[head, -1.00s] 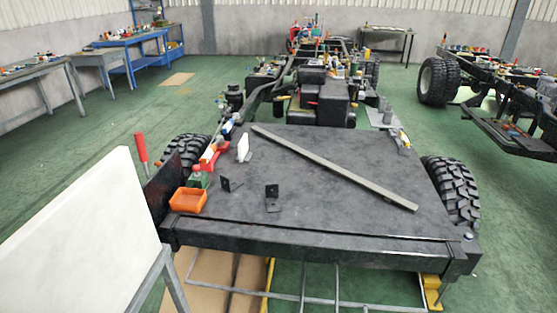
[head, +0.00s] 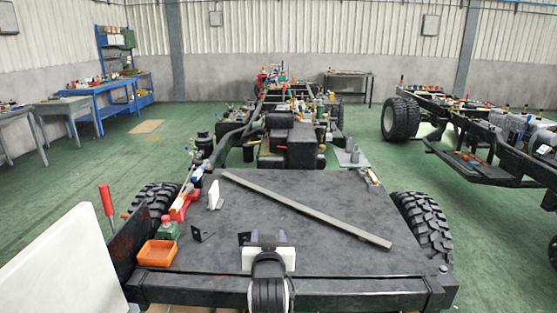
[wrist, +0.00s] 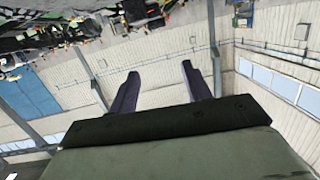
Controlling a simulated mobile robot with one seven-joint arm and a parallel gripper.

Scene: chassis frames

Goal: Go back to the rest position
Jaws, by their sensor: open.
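My gripper (head: 264,240) shows at the bottom middle of the head view, in front of the near end of the dark chassis deck (head: 300,225). In the wrist view, its two dark fingers (wrist: 158,75) stand well apart with nothing between them. The wrist view looks toward the wall and windows, with the chassis clutter upside down along its top left. In the head view, the gripper and its wrist hide part of the deck's near edge.
A long grey bar (head: 305,208) lies diagonally across the deck. An orange tray (head: 157,253), a black bracket (head: 202,235) and a white upright piece (head: 214,195) are on its left. A white panel (head: 62,265) stands at lower left.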

